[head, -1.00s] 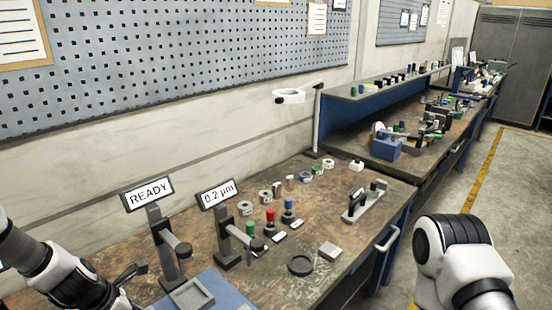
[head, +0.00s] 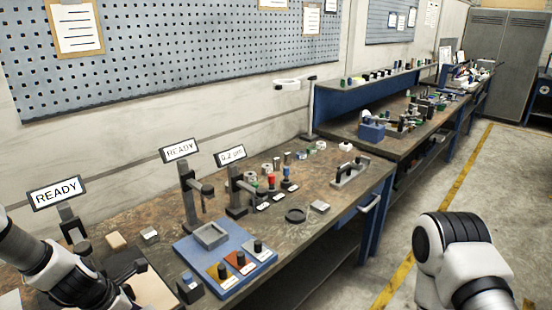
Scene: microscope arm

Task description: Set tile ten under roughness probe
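A stand with a READY sign (head: 181,150) and a probe arm (head: 201,190) rises behind a blue board (head: 190,250). A grey square recessed holder (head: 211,236) sits on the board. Beside it a second probe stand (head: 238,195) has a sign (head: 231,156) that looks like 0.2 µm. An orange block (head: 219,273), a brown block (head: 239,262) and a grey block (head: 258,250), each with a black knob, stand in a row at the board's front. No number is legible on them. My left gripper (head: 126,268) is low at the left, away from them; its fingers are unclear. My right gripper is out of view.
Another stand with a READY sign (head: 56,193) is at the far left.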

